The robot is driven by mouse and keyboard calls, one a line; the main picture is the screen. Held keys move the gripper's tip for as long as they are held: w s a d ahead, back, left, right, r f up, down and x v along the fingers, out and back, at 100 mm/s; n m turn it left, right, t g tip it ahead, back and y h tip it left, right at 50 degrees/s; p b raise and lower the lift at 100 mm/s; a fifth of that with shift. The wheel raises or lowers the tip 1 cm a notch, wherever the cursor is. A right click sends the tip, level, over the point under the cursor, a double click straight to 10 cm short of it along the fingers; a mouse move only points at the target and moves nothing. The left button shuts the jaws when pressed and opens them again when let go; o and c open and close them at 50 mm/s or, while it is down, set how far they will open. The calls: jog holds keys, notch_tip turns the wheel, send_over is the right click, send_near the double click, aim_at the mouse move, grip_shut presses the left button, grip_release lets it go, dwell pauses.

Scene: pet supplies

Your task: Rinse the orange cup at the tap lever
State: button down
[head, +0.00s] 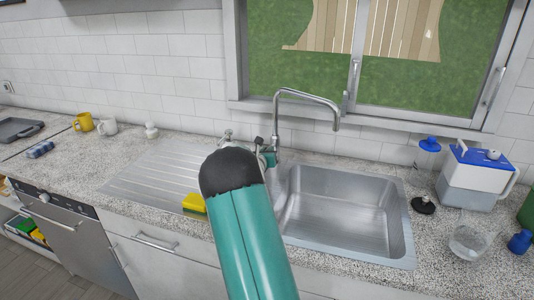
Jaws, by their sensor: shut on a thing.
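A silver tap (307,97) with a high curved spout stands behind the sink (345,205), near the window. My teal arm reaches up from the bottom and hides the tap's lower left side. Only small grey and teal parts of my gripper (264,152) show past the arm's black end, close to the tap's base. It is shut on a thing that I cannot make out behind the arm. I cannot make out a tap lever. A yellow-orange mug (82,122) stands on the far left counter; I cannot tell whether it is the orange cup.
A white mug (107,127) and a small white bottle (151,131) stand at the left. A yellow sponge (194,203) lies on the drainboard (150,178). A blue-lidded container (474,178), a clear bowl (470,243) and a blue bottle (520,242) stand right. The sink basin looks empty.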

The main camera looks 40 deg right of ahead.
jog(key=c, duration=1.4)
grip_release()
jog(key=shift+o, duration=0.2)
jog(key=v, duration=1.3)
jog(key=shift+s+a, duration=0.2)
jog(key=shift+a, duration=0.15)
